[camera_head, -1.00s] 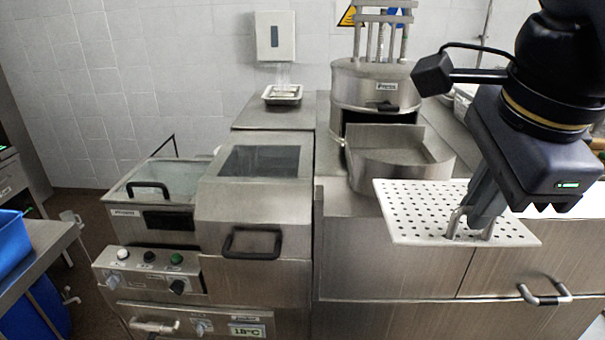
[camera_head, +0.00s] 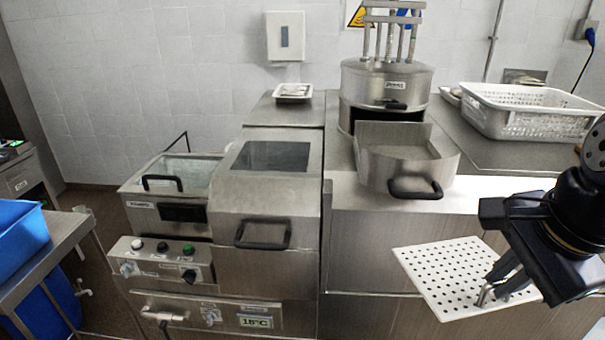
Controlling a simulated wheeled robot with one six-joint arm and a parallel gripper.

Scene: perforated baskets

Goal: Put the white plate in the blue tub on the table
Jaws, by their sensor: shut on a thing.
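The white plate (camera_head: 450,275) is a flat perforated square at the lower right. My gripper (camera_head: 484,294) is shut on the plate near its right side and holds it tilted in the air, in front of the steel counter. The blue tub (camera_head: 18,240) stands on a steel table at the left edge of the picture, partly cut off by the frame. The plate and the tub are far apart.
The steel table (camera_head: 62,238) at left has another blue container (camera_head: 48,308) beneath it. A steel machine (camera_head: 262,210) with handles and knobs fills the middle. A white perforated basket (camera_head: 528,112) stands on the right counter. Some floor (camera_head: 105,205) shows between table and machine.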

